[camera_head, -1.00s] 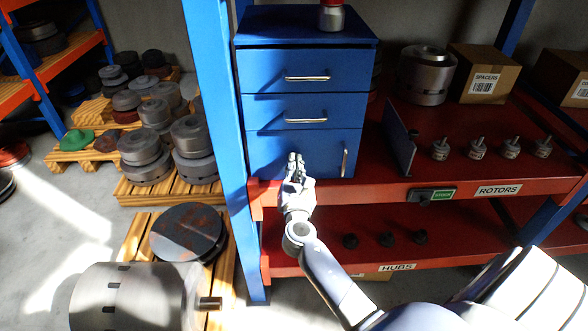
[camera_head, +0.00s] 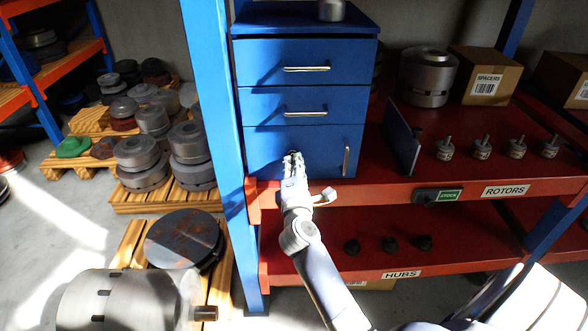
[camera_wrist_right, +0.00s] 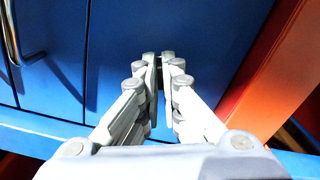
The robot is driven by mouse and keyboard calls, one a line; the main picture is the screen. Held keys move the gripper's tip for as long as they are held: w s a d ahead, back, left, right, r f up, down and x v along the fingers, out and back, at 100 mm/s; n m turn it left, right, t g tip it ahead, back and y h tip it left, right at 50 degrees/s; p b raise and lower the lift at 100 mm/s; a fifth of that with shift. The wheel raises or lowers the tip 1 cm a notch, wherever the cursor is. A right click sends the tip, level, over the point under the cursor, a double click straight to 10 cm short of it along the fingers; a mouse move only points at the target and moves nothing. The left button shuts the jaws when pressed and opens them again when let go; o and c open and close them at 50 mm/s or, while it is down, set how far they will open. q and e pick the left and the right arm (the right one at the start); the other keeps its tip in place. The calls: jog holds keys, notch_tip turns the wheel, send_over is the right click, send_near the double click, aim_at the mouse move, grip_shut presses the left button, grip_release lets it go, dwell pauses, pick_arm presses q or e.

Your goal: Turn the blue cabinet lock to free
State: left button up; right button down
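The blue cabinet (camera_head: 262,108) stands on the red shelf, with two drawers above a door (camera_head: 270,155); all look closed. My right gripper (camera_head: 293,160) is at the upper middle of the door. In the right wrist view the fingertips (camera_wrist_right: 160,58) are close together at the blue front, with a small dark piece between them. This seems to be the lock (camera_wrist_right: 160,68), mostly hidden by the fingers, so its turn position cannot be told. In the head view a dark edge shows just above the fingertips. My left gripper is not in view.
A blue rack post (camera_head: 215,120) stands left of the cabinet. The shelf edge (camera_head: 380,190) runs below the gripper.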

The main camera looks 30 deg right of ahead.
jog(key=shift+f+m+b, duration=0.1)
jog(key=shift+m+b, duration=0.65)
jog(key=shift+m, duration=1.25)
jog(key=c, duration=1.8)
grip_release()
jog(key=v, duration=0.7)
jog(key=shift+s+a, duration=0.15)
jog(key=shift+s, duration=0.1)
